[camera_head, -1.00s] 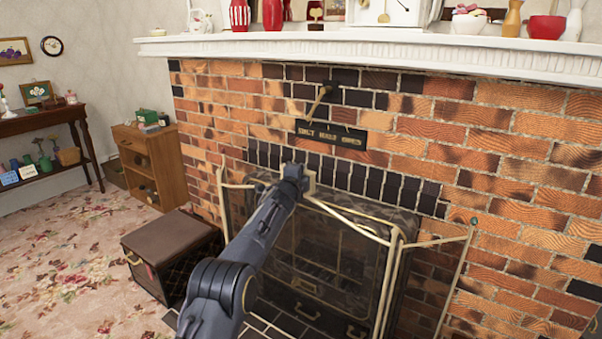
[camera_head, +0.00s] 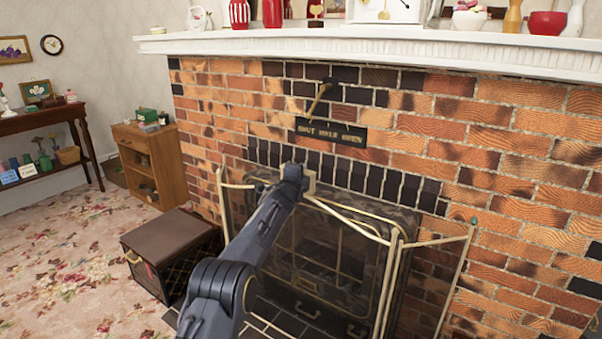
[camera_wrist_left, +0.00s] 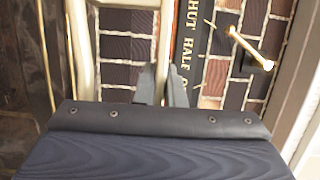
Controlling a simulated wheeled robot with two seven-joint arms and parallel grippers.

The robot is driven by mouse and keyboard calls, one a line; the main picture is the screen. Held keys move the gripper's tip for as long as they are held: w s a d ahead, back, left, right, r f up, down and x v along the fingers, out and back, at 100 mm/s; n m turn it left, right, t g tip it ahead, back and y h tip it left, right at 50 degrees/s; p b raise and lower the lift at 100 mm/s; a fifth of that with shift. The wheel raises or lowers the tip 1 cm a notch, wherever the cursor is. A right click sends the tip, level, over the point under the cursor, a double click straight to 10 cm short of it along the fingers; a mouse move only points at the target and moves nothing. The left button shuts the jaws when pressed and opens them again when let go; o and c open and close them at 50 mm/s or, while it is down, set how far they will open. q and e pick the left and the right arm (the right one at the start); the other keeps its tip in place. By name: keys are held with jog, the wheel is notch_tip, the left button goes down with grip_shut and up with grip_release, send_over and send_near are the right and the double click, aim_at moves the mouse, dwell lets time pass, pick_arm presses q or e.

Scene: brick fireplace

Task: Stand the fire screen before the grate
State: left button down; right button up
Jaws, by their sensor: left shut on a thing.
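The fire screen (camera_head: 397,255) has a pale brass frame and dark mesh panels. In the left wrist view the gripper's fingers (camera_wrist_left: 162,88) are seen beside the screen's pale bars (camera_wrist_left: 82,45). My arm hides part of the screen's left side. The right gripper is not in view.
A brown-lidded box (camera_head: 170,250) stands on the carpet left of the hearth. A white mantel (camera_head: 380,48) with vases runs above. A brass lever (camera_head: 321,98) and a lettered plate (camera_head: 331,132) are on the bricks. Open carpet lies at the left.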

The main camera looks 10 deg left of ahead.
pick_arm(q)
jog(key=shift+s+r, duration=0.15)
jog(key=shift+r, duration=0.35)
jog(key=c, duration=1.5)
grip_release()
jog(key=shift+o, duration=0.7)
jog(key=shift+f, duration=0.7)
jog(key=shift+o, duration=1.2)
jog(key=shift+r, duration=0.15)
jog(key=shift+r, duration=0.1)
